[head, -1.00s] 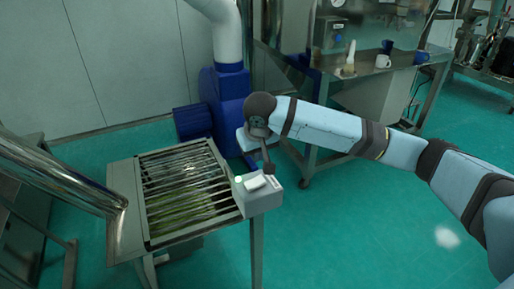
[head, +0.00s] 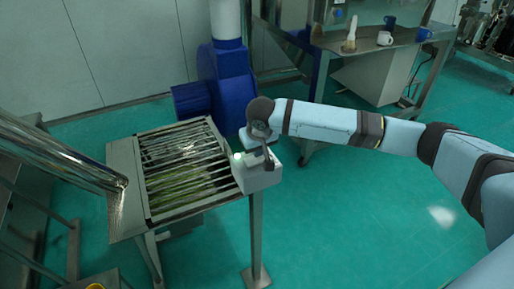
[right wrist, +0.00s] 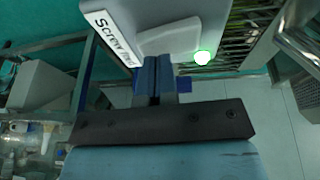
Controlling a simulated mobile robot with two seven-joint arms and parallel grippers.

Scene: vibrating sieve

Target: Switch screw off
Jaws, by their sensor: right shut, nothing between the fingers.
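The grey control box (head: 260,180) sits at the right end of the sieve (head: 180,165). In the right wrist view the box (right wrist: 120,18) carries a white label (right wrist: 113,38) starting with "Screw", a pale switch plate (right wrist: 170,38) and a lit green light (right wrist: 203,57). The green light (head: 238,156) also glows in the head view. My right gripper (head: 265,162) is shut and empty, just over the box. In the right wrist view its fingertips (right wrist: 152,60) are at the edge of the switch plate; I cannot tell whether they touch. My left gripper is out of view.
A shiny metal tube (head: 60,155) slopes down to the sieve's left side. A blue motor housing (head: 225,85) stands behind it. A steel table (head: 365,45) with mugs is at the back right. The green floor (head: 350,220) at right is clear.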

